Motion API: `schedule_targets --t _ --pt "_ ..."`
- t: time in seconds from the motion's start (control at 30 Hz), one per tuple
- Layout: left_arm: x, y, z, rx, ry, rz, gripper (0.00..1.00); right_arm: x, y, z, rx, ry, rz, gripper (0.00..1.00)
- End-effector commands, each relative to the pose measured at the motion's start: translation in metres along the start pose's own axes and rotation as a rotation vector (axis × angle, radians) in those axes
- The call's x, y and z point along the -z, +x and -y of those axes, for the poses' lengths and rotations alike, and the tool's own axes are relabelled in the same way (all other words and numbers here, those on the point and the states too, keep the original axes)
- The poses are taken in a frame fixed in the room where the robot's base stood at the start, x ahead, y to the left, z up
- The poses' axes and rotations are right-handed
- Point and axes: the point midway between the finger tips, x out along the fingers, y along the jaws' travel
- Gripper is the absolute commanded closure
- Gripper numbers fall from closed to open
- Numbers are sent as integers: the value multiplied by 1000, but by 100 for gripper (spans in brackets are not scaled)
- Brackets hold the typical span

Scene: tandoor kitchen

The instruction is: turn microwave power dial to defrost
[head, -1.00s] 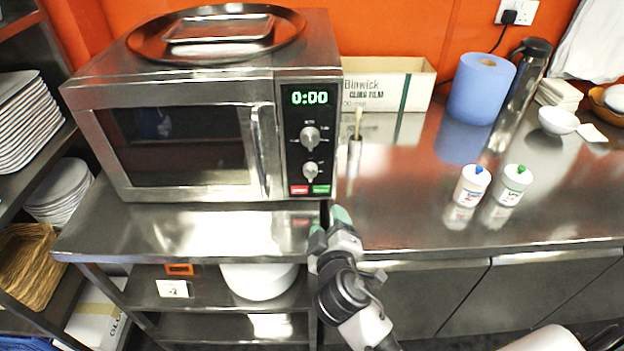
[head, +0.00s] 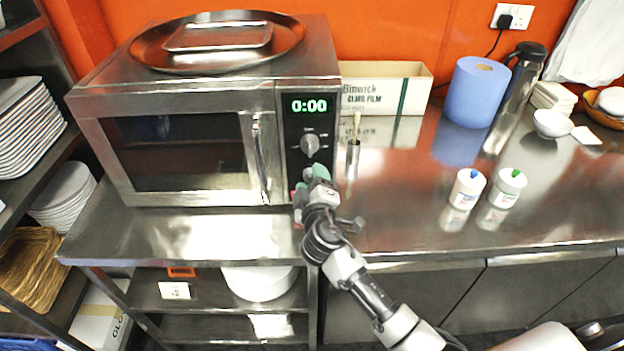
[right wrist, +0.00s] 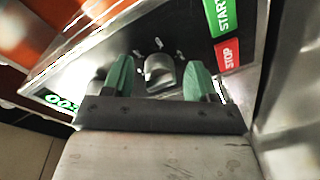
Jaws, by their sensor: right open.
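The steel microwave (head: 180,150) stands on the left part of the counter, its door shut and its green display (head: 309,106) reading 0:00. Its upper dial (head: 310,145) shows in the head view; the lower dial is hidden there behind my right gripper (head: 309,181). In the right wrist view, a silver dial (right wrist: 159,72), apparently the lower one, lies ahead between my open green fingertips. I see a gap on both sides of it; contact cannot be told. The dial labels are too small to read. My left gripper is not in view.
A green START button (right wrist: 222,14) and red STOP button (right wrist: 228,54) lie close to the fingers. A round tray (head: 150,51) rests on the microwave. A slim brush holder (head: 353,158) stands just right of it. Two white bottles (head: 467,190) stand farther right.

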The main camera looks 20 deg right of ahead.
Motion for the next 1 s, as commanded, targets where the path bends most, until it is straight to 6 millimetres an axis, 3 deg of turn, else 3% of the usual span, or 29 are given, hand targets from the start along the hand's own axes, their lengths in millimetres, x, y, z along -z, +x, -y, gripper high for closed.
schedule_targets --t 0.23,0.57,1.0 --pt "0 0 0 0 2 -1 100 0 1 0 0 0 0 42" --pt "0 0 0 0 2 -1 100 0 0 0 0 0 1 90" --pt "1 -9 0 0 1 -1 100 1 0 -2 9 -113 7 90"
